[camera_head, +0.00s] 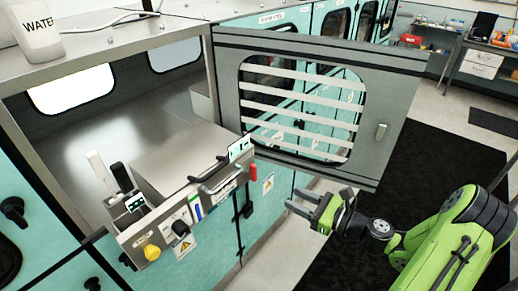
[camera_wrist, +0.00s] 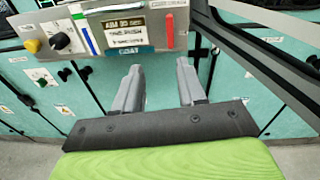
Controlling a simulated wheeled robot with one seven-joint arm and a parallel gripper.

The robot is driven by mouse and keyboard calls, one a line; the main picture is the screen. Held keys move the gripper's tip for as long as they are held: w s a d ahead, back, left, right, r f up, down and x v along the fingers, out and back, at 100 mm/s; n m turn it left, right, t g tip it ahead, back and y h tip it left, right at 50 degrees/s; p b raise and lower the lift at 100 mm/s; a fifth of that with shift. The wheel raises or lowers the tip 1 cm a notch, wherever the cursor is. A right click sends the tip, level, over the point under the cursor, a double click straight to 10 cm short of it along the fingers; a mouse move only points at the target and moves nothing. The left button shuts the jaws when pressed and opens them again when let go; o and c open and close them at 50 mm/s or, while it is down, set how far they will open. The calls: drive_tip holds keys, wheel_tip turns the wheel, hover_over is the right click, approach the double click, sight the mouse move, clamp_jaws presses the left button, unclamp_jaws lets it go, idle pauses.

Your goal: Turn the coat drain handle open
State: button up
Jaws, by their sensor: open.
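My gripper (camera_head: 306,201) is open and empty, in front of the teal cabinet and right of its control panel. In the wrist view its two grey fingers (camera_wrist: 160,72) point at the panel's underside and the teal front, touching no handle that I can see. The steel control panel (camera_wrist: 115,15) carries a label reading COAT (camera_wrist: 137,49) at its lower edge. A red upright handle (camera_wrist: 170,30) is on the panel's right; it also shows in the head view (camera_head: 253,172). Black handles (camera_head: 247,210) are on the teal front below. I cannot tell which handle is the coat drain.
A grey framed door with a louvred window (camera_head: 300,105) stands open above and behind my gripper. A yellow button (camera_head: 152,252) and a black knob (camera_head: 181,229) are on the panel's left. The dark floor mat (camera_head: 415,150) is clear.

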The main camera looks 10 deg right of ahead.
drive_tip(key=d+m+t, duration=0.1)
drive_tip(key=d+m, duration=0.1)
drive_tip(key=p, duration=0.2)
approach(256, 171)
drive_tip(key=x, duration=0.8)
drive_tip(key=shift+w+a+r, duration=0.15)
drive_tip(key=shift+w+a, duration=0.05)
drive_tip(key=shift+a, duration=0.05)
drive_tip(key=shift+w+a, duration=0.15)
drive_tip(key=shift+w, duration=0.25)
clamp_jaws()
